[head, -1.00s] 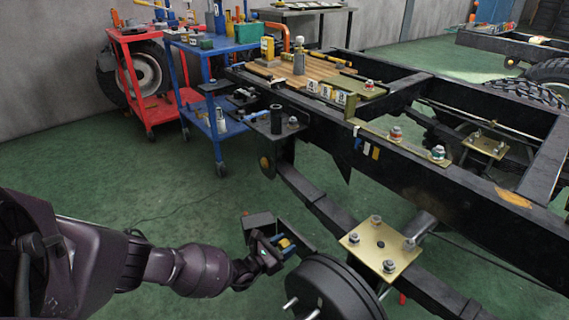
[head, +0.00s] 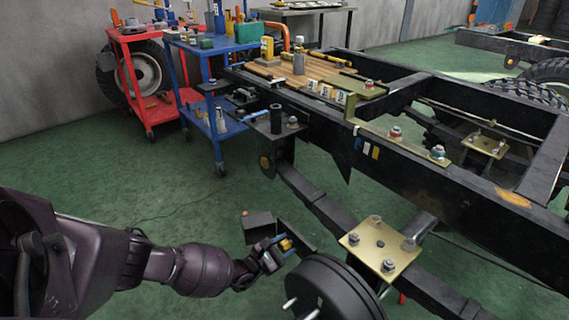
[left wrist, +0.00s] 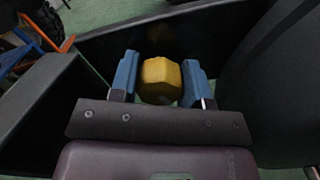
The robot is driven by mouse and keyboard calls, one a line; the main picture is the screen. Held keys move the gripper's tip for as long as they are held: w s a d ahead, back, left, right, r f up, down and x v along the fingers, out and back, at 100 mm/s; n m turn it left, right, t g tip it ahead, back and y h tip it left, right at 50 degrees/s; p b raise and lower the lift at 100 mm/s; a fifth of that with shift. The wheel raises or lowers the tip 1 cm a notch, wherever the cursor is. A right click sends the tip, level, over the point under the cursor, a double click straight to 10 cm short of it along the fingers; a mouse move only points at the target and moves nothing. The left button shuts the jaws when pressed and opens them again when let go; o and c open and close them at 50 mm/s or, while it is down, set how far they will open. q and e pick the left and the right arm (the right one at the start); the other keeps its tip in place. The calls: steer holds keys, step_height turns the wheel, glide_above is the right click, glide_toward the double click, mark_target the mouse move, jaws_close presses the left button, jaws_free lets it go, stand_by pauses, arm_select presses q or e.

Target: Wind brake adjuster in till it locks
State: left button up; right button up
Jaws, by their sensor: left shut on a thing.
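The brake adjuster shows as a yellow faceted knob (left wrist: 160,80) in the left wrist view. It sits between the blue fingers of my left gripper (left wrist: 160,78), which is shut on it. In the head view my left gripper (head: 280,246) is at the black bracket plates beside the brake drum (head: 335,290). Only a bit of yellow (head: 286,244) shows between the fingers there. The far side of the adjuster is hidden. My right gripper is in neither view.
A black leaf spring (head: 310,195) and a brass plate with nuts (head: 372,250) lie right of the gripper. The chassis rail (head: 430,180) runs behind. A blue cart (head: 206,125) and a red cart (head: 135,95) stand at the back left. The green floor between is clear.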

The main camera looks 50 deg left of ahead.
arm_select(q)
steer(key=shift+o, duration=0.2)
steer(key=m, duration=0.6)
steer(key=shift+f, duration=0.1)
steer(key=shift+d, duration=0.1)
stand_by(0.8)
steer(key=o, duration=0.9)
steer(key=s+p, duration=0.2)
steer(key=s, duration=0.9)
steer(key=shift+a, duration=0.4)
